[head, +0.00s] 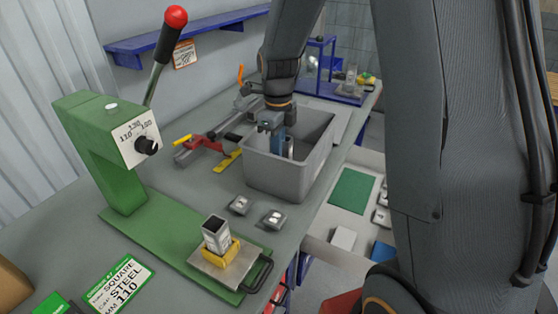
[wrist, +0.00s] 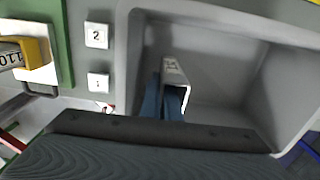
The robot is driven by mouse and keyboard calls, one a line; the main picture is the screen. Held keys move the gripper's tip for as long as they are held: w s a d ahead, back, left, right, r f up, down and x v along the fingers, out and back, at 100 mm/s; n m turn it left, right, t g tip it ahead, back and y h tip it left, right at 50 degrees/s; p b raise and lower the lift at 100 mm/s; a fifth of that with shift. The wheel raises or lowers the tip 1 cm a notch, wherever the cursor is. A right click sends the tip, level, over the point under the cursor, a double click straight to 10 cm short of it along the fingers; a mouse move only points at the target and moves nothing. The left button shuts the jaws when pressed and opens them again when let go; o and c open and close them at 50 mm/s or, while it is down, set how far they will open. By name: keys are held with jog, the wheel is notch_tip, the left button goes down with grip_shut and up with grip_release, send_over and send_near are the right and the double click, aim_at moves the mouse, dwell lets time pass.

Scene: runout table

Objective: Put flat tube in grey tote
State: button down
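The grey tote (head: 262,175) stands on the bench in the head view; its inner wall (wrist: 225,60) fills much of the wrist view. My gripper (head: 278,140) reaches down into it, and its blue fingers (wrist: 164,100) show close together in the wrist view. The flat tube (head: 289,148) is a pale grey hollow piece, upright inside the tote at the fingers. Its labelled face and open end show in the wrist view (wrist: 174,70). One finger appears inside the tube's opening and the other outside its wall. The tube's lower end is hidden.
A green press (head: 125,170) with a red-knobbed lever stands at left. A square tube (head: 215,233) stands in its yellow holder (head: 221,257). Two small numbered blocks (head: 239,205) (head: 273,219) lie before the tote. Red and yellow tools (head: 200,148) lie left of it.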

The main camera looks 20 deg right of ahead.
jog(key=shift+f+p, duration=0.4)
jog(key=shift+f, duration=1.3)
jog(key=shift+f, duration=0.15)
jog(key=c, duration=2)
grip_release()
notch_tip(320, 180, up, 12)
jog(key=b, duration=0.3)
jog(key=shift+r+b, duration=0.2)
jog(key=shift+b, duration=0.1)
